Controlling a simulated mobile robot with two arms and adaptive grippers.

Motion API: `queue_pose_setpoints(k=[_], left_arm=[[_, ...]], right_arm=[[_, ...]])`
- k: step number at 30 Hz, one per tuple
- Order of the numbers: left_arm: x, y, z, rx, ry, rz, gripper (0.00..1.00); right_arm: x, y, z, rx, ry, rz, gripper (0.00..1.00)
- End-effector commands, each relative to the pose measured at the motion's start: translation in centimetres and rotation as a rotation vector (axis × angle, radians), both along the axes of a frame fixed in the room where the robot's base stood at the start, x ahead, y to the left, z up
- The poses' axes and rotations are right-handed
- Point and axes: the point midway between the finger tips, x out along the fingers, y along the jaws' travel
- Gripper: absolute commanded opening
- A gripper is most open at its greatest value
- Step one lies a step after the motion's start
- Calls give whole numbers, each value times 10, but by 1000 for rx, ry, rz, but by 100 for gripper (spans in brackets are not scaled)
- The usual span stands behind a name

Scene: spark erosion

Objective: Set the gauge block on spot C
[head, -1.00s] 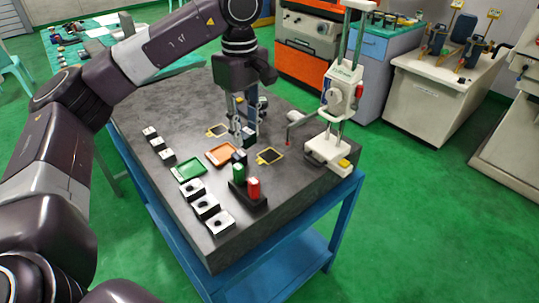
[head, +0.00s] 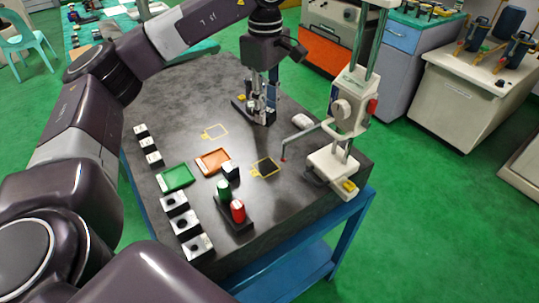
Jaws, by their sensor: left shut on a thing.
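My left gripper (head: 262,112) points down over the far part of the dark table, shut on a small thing. Its fingers hide most of what they hold, so I cannot make out for sure whether this is the gauge block. A black holder with a yellow piece (head: 239,101) is right beside the fingers. Two yellow-outlined spots show on the table: one at the back (head: 215,131) and one with a dark middle (head: 265,168) nearer the height gauge. I cannot read the spot letters. My right gripper is out of view.
The height gauge (head: 341,130) stands at the table's right. An orange tray (head: 212,161), a green tray (head: 175,178), a small black-and-white block (head: 230,171) and a black stand (head: 235,219) with green and red cylinders are in front. Several pale blocks (head: 196,247) line the left side.

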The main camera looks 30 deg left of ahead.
Motion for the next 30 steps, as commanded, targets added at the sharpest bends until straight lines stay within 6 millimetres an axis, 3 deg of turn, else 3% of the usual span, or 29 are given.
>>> queue_pose_setpoints(k=[6,12,19,25,30], left_arm=[[-2,1,-56,1,4,1,0],[-1,0,-99,0,2,-1,0],[-1,0,-122,1,1,0,0],[-1,0,-150,1,1,0,0],[-1,0,-158,0,-2,-1,0]], right_arm=[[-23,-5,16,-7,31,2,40],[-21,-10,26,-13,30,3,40],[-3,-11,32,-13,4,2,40],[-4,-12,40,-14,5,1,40],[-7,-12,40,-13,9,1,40]])
